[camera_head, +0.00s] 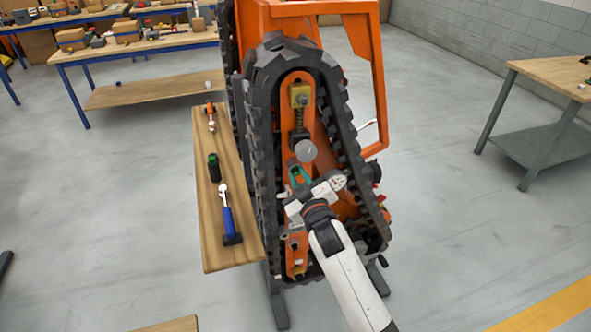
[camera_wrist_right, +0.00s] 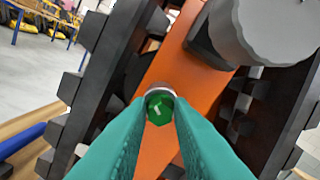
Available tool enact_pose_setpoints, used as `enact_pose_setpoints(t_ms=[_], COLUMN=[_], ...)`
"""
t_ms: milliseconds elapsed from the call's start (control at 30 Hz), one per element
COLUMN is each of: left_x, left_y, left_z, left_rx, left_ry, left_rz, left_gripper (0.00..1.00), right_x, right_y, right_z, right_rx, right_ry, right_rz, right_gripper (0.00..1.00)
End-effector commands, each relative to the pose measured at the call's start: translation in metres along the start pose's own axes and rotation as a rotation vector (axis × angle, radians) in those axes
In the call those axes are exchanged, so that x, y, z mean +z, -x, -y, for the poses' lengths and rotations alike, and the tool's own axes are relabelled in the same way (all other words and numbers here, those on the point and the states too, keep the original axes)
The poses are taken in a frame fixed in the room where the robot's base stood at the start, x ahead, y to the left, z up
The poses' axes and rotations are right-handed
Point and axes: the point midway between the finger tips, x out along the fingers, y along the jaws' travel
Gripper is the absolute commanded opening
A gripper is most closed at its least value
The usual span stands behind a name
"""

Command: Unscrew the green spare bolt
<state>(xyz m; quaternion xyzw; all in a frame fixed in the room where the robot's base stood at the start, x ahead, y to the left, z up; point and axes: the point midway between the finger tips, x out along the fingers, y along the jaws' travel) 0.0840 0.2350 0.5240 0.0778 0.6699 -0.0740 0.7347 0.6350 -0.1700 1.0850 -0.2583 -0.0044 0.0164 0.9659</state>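The green bolt (camera_wrist_right: 160,107) sits in a pale metal ring on the orange track frame (camera_wrist_right: 165,72). In the wrist view its head fills the gap between the teal fingertips of my right gripper (camera_wrist_right: 160,112), which appear to touch it on both sides. In the head view my right gripper (camera_head: 299,176) reaches the orange frame just below a grey round part (camera_head: 305,151), and its fingers mostly hide the bolt there. My left gripper is not in view.
Black track links (camera_head: 262,160) surround the frame closely. A wooden board (camera_head: 215,250) at left bears a blue-handled tool (camera_head: 228,217), a black and green cylinder (camera_head: 214,168) and an orange-handled tool (camera_head: 210,116). A workbench (camera_head: 545,72) stands at right, with open floor between.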

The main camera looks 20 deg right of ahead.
Motion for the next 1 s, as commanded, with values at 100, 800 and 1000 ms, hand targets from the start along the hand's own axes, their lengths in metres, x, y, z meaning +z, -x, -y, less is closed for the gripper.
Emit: enact_pose_setpoints(t_ms=[100,800,1000], left_x=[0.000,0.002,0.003], left_y=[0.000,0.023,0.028], left_z=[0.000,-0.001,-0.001], left_rx=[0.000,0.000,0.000], left_ry=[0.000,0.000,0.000], left_rz=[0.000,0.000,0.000], left_gripper=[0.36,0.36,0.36], right_x=[0.000,0.000,0.002], right_y=[0.000,0.000,-0.001], right_z=[0.000,0.001,0.002], right_rx=[0.000,-0.002,-0.001], right_ry=[0.001,0.860,0.969], right_rz=[0.000,0.000,0.001], right_gripper=[0.00,0.00,0.00])
